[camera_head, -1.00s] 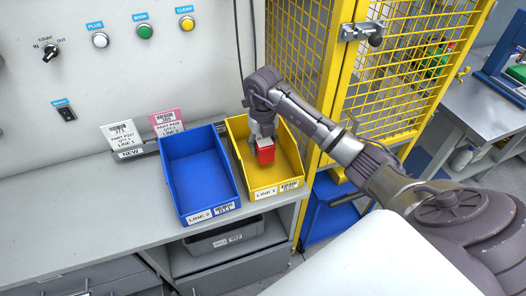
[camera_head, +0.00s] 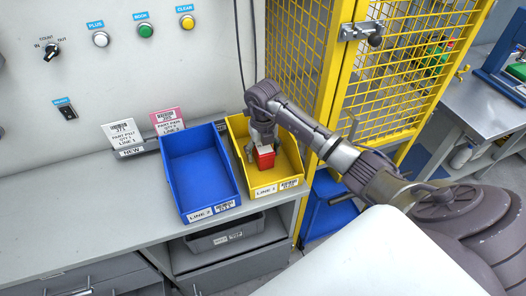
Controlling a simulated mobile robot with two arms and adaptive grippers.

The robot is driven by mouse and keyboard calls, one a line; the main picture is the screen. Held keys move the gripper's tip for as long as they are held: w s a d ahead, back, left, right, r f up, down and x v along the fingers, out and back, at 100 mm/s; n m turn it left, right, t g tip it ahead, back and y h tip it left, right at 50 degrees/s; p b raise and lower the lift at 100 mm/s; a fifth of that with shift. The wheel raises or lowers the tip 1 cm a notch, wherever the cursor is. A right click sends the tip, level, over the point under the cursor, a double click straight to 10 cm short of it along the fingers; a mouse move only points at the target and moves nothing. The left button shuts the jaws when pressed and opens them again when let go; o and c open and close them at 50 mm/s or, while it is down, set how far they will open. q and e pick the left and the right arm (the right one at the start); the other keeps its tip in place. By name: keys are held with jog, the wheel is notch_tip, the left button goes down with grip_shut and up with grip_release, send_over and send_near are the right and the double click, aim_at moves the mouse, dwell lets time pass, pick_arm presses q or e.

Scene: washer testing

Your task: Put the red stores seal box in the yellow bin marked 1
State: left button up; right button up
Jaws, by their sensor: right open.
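The red box (camera_head: 265,158) with a pale top is inside the yellow bin (camera_head: 286,184), whose front label reads LINE 1. My right gripper (camera_head: 262,143) points down into the same bin, right behind the box, and its jaws are open. The fingertips are partly hidden by the box, and I cannot tell whether they touch it. My left gripper is not in view.
A blue bin (camera_head: 198,172) labelled LINE 2 stands empty to the left of the yellow bin. Two label cards stand behind it on the bench. A yellow mesh guard (camera_head: 386,95) rises close on the right. The bench (camera_head: 85,215) at left is clear.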

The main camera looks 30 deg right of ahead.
jog(key=shift+r, duration=0.15)
notch_tip(320, 180, up, 11)
jog(key=shift+r+b, duration=0.15)
jog(key=shift+b, duration=0.75)
jog(key=shift+r, duration=0.4)
